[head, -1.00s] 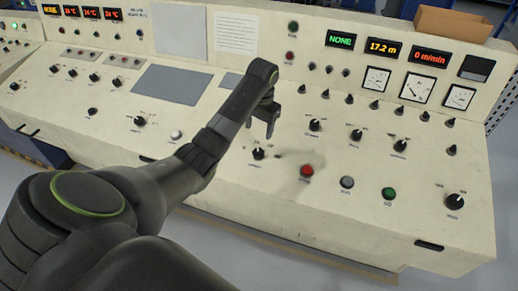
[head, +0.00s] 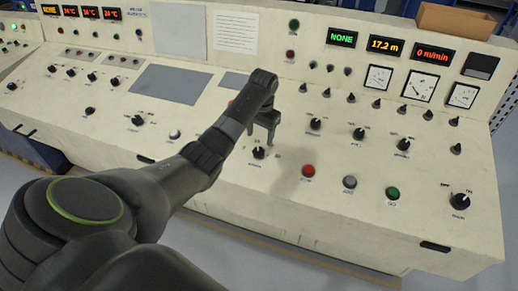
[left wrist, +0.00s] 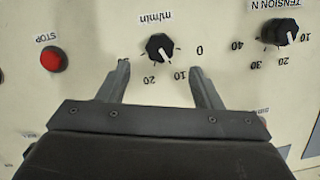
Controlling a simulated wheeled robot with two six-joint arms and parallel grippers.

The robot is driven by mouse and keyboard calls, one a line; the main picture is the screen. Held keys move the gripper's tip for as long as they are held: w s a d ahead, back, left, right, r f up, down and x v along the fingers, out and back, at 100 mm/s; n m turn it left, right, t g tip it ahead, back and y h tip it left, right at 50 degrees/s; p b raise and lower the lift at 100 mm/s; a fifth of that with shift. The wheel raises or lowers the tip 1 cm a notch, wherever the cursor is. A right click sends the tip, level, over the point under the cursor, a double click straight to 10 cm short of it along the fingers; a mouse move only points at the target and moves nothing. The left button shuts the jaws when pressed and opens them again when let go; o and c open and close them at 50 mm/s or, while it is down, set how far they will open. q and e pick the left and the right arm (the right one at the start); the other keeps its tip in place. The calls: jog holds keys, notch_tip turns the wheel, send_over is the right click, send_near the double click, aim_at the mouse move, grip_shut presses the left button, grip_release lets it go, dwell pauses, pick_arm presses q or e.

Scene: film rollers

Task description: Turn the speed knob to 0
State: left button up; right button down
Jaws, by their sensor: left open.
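The speed knob (head: 259,152) is a small black dial with a white pointer on the cream console. In the left wrist view this knob (left wrist: 159,47) shows upside down, marked m/min with 0, 10 and 20; its pointer points towards the 10. My left gripper (head: 261,135) is open, just behind the knob in the head view. In the left wrist view the open fingers (left wrist: 160,82) show on either side below the knob, apart from it. My right gripper is not in view.
A red STOP button (head: 308,171) is right of the speed knob. A TENSION N knob (left wrist: 280,32) is on the other side. Grey (head: 349,182) and green (head: 392,193) buttons lie further right. A red display (head: 432,51) reads 0 m/min. My left arm covers part of the console.

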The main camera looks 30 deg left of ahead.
aim_at(258, 150)
pick_arm(q)
jog(key=f, duration=0.7)
jog(key=shift+a, duration=0.2)
jog(key=c, duration=1)
jog(key=shift+a+r+n+h+p, duration=0.1)
jog(key=shift+r+n+h+p, duration=0.1)
jog(key=shift+n+p, duration=0.7)
jog(key=shift+r+n+h+p, duration=0.1)
jog(key=shift+n+h+p, duration=0.1)
jog(key=shift+n+p, duration=0.7)
jog(key=n+p, duration=0.2)
jog(key=n, duration=0.1)
jog(key=shift+f+h, duration=0.1)
jog(key=shift+h, duration=0.2)
jog(key=shift+a+f+n+t+h+p, duration=0.15)
jog(key=shift+n+t+h+p, duration=0.2)
jog(key=shift+n+p, duration=0.8)
jog(key=shift+n+b, duration=0.3)
jog(key=shift+n, duration=0.25)
jog(key=o, duration=1)
jog(key=shift+s, duration=0.1)
